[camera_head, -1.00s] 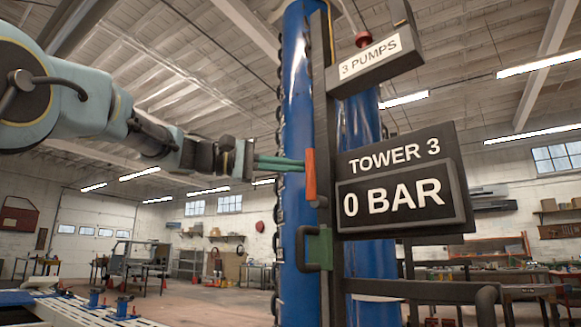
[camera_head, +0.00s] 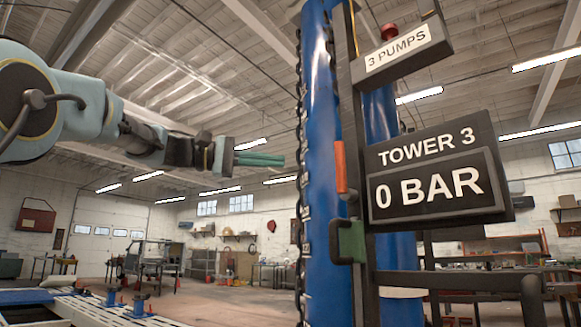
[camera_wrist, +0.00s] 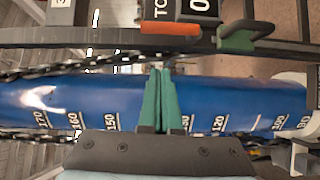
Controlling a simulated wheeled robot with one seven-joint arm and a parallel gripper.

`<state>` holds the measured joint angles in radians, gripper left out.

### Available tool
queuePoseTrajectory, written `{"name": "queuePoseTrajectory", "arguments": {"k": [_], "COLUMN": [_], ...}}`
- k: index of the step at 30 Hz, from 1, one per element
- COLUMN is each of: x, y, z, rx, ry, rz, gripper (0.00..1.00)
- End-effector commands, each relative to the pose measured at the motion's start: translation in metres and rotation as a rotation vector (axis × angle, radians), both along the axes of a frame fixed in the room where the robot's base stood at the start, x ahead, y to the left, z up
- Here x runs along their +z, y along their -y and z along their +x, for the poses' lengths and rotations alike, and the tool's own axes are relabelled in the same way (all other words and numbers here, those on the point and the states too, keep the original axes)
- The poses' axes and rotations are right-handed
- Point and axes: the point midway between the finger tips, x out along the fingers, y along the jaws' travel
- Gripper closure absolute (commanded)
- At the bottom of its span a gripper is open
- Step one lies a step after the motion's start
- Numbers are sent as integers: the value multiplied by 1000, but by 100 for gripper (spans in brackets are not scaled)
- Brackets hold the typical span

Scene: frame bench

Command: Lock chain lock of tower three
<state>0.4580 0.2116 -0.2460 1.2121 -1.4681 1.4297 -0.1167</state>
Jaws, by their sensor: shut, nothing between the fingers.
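Tower three is a blue column (camera_head: 322,110) with a black chain (camera_head: 301,180) down its left side and a dark upright. Its sign (camera_head: 420,152) reads TOWER 3. An orange-red lever (camera_head: 340,167) points along the upright, with a green handle (camera_head: 350,241) lower down. I cannot tell for sure which part is the chain lock. My gripper (camera_head: 284,160) is shut and empty, its green fingers left of the column, apart from the lever. In the wrist view the fingers (camera_wrist: 160,72) overlap the blue column, with the lever (camera_wrist: 172,28) and green handle (camera_wrist: 245,38) beyond.
The gauge (camera_head: 428,190) under the sign reads 0 BAR. A 3 PUMPS box (camera_head: 398,50) with a red knob juts out above. A white bench frame (camera_head: 100,310) with blue fixtures lies at lower left.

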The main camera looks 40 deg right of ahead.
Motion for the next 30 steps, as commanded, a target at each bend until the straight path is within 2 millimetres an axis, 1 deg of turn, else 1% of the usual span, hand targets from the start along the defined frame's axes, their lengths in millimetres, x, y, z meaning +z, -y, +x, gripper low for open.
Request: {"name": "queuePoseTrajectory", "arguments": {"k": [1,3,8,26,28,29,30], "x": [-1,-1,0,0,-5,-10,-19], "y": [-7,-14,-23,-23,-23,-23,-23], "z": [5,9,13,15,19,23,30], "rx": [4,2,0,1,16,31,57], "ry": [1,0,0,0,-1,-2,-2], "rz": [-1,-1,0,1,16,30,54], "gripper": [100,100,100,100,100,100,100]}}
